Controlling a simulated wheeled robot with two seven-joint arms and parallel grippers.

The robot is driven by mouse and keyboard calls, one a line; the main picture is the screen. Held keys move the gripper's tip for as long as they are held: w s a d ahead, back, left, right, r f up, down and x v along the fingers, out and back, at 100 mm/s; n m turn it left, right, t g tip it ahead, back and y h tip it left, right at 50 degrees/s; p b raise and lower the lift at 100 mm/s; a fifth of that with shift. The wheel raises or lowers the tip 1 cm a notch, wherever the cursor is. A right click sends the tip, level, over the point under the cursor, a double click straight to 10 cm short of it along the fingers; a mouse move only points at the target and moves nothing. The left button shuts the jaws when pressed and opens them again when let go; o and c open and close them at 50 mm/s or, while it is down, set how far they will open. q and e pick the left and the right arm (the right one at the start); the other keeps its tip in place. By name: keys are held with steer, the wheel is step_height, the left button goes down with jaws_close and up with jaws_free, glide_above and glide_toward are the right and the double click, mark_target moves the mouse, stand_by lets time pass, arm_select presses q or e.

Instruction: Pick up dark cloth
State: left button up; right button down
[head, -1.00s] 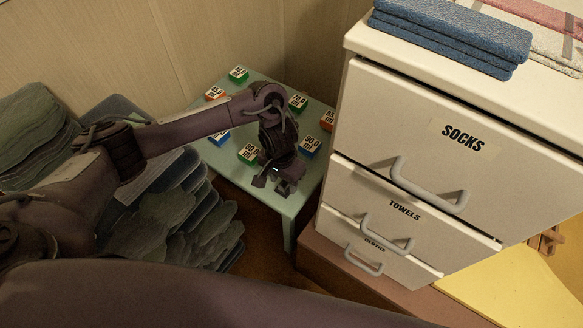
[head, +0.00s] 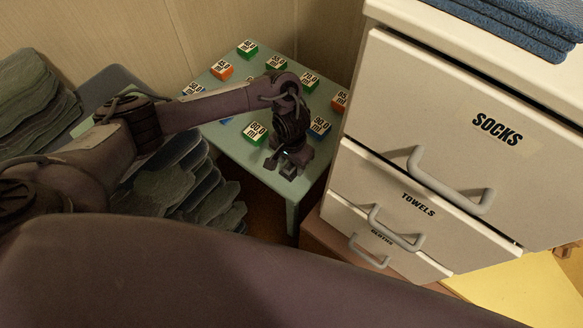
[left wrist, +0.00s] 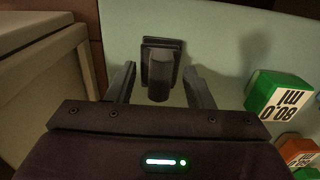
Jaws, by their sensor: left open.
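Dark grey-green folded cloths (head: 38,105) lie in a stack at the left edge of the head view. More dark cloths (head: 190,180) are piled beside the table, partly behind my left arm. My left gripper (head: 287,165) points down over the front corner of the small pale green table (head: 240,155). In the left wrist view, its fingers (left wrist: 160,88) are apart. A small dark object (left wrist: 160,65) shows between and just beyond them; I cannot tell if it is cloth or if the fingers touch it. My right gripper is not in view.
Several coloured number blocks (head: 247,48) stand on the table; a green one (left wrist: 280,95) is right of the fingers. A white drawer cabinet (head: 435,110) stands close on the right, with blue folded towels (head: 510,25) on top. The wall is behind the table.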

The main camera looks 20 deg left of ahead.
arm_select(q)
steer(key=shift+f, duration=0.15)
jaws_close()
stand_by(0.4)
